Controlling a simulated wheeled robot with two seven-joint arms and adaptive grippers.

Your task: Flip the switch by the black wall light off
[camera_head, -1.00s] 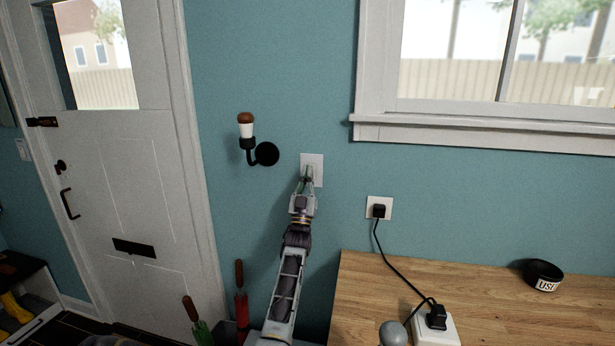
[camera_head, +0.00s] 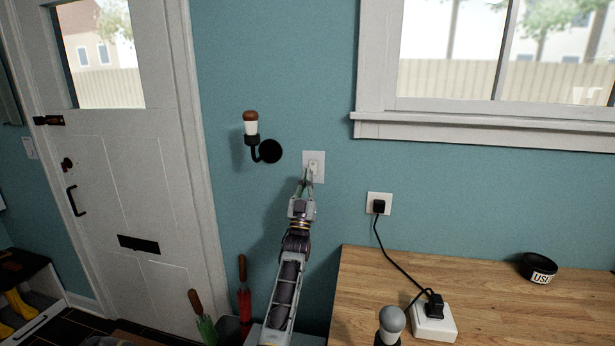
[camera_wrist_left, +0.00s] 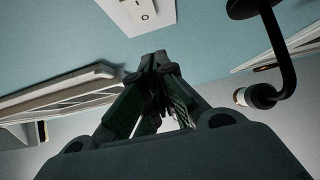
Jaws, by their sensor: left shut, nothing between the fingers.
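The black wall light (camera_head: 268,150) is on the blue wall, with a white and brown lamp on its arm; it also shows at the top right of the left wrist view (camera_wrist_left: 285,75). The white switch plate (camera_head: 318,160) is just right of it; in the left wrist view the plate (camera_wrist_left: 155,14) is at the top, with its rocker in sight. My left gripper (camera_head: 307,176) is shut and empty, its tips at the lower part of the plate. In the left wrist view its tips (camera_wrist_left: 156,60) appear just below the plate; I cannot tell whether they touch it. My right gripper is not in view.
A wall outlet (camera_head: 379,204) with a black plug is right of the switch. Its cord runs to a white power box (camera_head: 434,322) on the wooden counter (camera_head: 480,290).

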